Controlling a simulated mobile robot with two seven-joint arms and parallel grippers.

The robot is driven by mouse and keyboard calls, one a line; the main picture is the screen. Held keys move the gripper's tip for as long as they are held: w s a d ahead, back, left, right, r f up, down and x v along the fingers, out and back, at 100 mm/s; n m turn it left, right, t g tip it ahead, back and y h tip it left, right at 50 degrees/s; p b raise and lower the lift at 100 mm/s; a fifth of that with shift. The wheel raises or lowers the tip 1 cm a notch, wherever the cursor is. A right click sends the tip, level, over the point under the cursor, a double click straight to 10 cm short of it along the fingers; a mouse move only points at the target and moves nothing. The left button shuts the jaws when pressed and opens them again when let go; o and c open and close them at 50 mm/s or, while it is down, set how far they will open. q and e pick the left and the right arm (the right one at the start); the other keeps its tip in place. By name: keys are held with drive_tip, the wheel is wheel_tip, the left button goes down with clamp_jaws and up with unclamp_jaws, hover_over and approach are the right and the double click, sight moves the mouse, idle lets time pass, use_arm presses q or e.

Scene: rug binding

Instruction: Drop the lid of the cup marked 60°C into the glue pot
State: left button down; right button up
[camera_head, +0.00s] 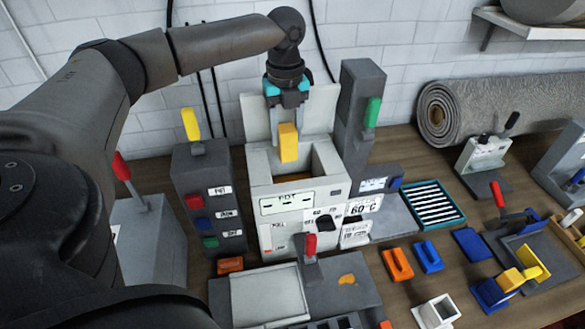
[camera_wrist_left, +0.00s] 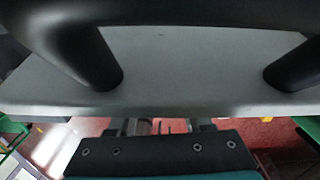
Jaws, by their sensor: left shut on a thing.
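My left gripper (camera_head: 289,103) points down above an open-topped white box (camera_head: 291,187), which seems to be the glue pot. It is shut on a yellow block (camera_head: 288,142), which hangs upright over the opening; its lower end overlaps the opening in this view. I cannot tell whether it touches the box. A white label reading 60°C (camera_head: 363,207) is at the box's right. I cannot make out a cup or a lid by it. The left wrist view shows a grey slab (camera_wrist_left: 190,70) with dark posts close up; the held block does not show there. My right gripper is not in view.
A grey panel (camera_head: 256,118) stands behind the box, and a tall grey column (camera_head: 354,105) with a green lever rises at its right. A dark switch block (camera_head: 208,185) stands at left. A rolled grey rug (camera_head: 500,108) lies at the back right. Clamps and coloured blocks crowd the wooden bench.

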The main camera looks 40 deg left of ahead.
use_arm(q)
drive_tip(key=shift+c, duration=1.2)
unclamp_jaws()
wheel_tip(320, 180, up, 15)
drive_tip(key=shift+r, duration=0.15)
